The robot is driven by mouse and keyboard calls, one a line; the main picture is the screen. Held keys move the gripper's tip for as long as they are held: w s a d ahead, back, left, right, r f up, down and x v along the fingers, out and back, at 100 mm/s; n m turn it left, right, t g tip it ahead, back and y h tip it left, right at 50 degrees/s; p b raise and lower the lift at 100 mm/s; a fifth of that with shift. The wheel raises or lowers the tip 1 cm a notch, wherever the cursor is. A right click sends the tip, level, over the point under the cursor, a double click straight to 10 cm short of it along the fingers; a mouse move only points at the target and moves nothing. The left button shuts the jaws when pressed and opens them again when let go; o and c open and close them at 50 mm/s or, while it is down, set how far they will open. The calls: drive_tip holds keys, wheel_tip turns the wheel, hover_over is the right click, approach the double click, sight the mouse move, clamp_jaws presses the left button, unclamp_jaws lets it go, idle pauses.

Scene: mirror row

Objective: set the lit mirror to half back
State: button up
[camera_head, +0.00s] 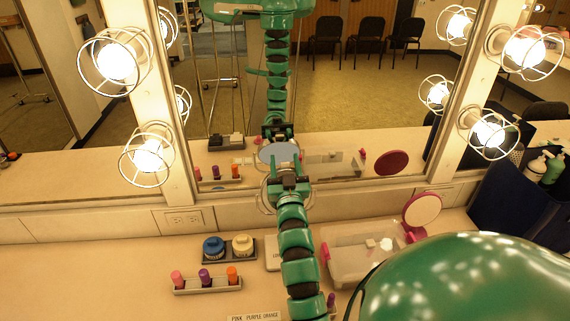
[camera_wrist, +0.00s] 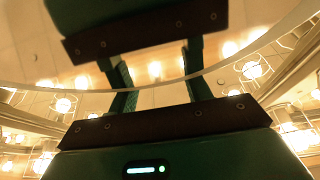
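In the head view my gripper (camera_head: 287,180) is over the back of the counter, in front of the wall mirror. A round mirror stands there; only part of its pale ring (camera_head: 265,195) shows, the rest being hidden behind my gripper and arm. A greyish disc (camera_head: 280,152) shows in the wall mirror behind it. In the wrist view a curved mirror rim (camera_wrist: 60,89) crosses behind the fingers, with a reflected gripper above it. My gripper's fingers (camera_wrist: 158,95) are apart, close to the rim; whether they touch it I cannot tell. Its tilt is unclear.
A pink-framed round mirror (camera_head: 422,210) stands right, by a clear tray (camera_head: 350,267). Left are a blue jar (camera_head: 213,247), a cream jar (camera_head: 243,245) and a lipstick rack (camera_head: 207,286). Caged bulbs (camera_head: 147,155) flank the wall mirror (camera_head: 340,90).

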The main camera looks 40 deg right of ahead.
drive_tip(key=shift+s, duration=0.1)
drive_tip(key=b+v, duration=0.3)
drive_tip(key=v, duration=1.4)
drive_tip(key=shift+a+f, duration=0.15)
idle(0.4)
